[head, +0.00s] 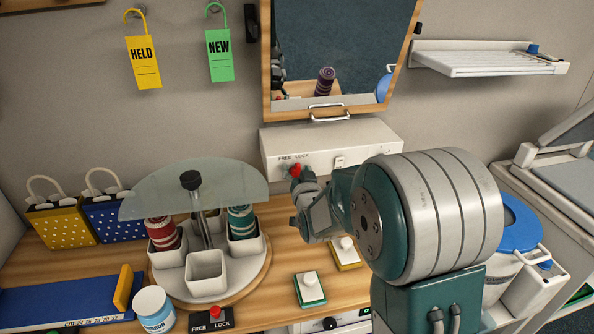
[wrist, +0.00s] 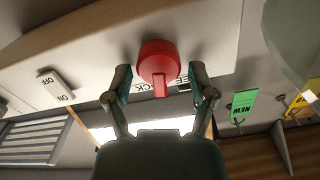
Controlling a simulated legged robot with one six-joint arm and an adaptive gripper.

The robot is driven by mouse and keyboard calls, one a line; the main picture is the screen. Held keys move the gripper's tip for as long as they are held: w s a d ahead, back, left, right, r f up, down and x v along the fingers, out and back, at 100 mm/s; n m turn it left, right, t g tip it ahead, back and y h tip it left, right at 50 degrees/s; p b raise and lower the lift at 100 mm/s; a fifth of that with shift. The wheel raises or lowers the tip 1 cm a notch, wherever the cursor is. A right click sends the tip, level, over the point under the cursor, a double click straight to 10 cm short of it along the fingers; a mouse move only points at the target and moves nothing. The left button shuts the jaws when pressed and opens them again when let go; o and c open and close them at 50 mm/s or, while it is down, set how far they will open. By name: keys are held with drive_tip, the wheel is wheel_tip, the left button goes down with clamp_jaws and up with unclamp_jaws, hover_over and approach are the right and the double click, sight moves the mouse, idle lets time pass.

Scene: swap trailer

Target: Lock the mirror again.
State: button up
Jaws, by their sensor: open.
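The mirror (head: 345,50) hangs on the wall in a wooden frame with a metal handle (head: 328,113) at its lower edge. Below it is a white box (head: 370,143) marked FREE and LOCK, with a red knob (head: 295,170) on its front. My gripper (head: 305,190) is at this knob. In the wrist view, the open fingers of my gripper (wrist: 160,75) stand on either side of the red knob (wrist: 157,60), with small gaps visible. The knob's ridge points down in that view; the labels behind are partly hidden, so I cannot tell its setting.
A switch marked ON and OFF (wrist: 57,86) is beside the knob. A round rack with a glass top (head: 195,190) and spools stands left of my arm. A second red knob (head: 214,313) marked FREE and LOCK is at the front. HELD (head: 144,62) and NEW (head: 219,56) tags hang above.

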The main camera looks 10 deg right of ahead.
clamp_jaws()
drive_tip(key=m, duration=0.5)
drive_tip(key=shift+d+f+m, duration=0.25)
drive_tip(key=shift+d+m, duration=0.05)
drive_tip(key=shift+d, duration=0.05)
unclamp_jaws()
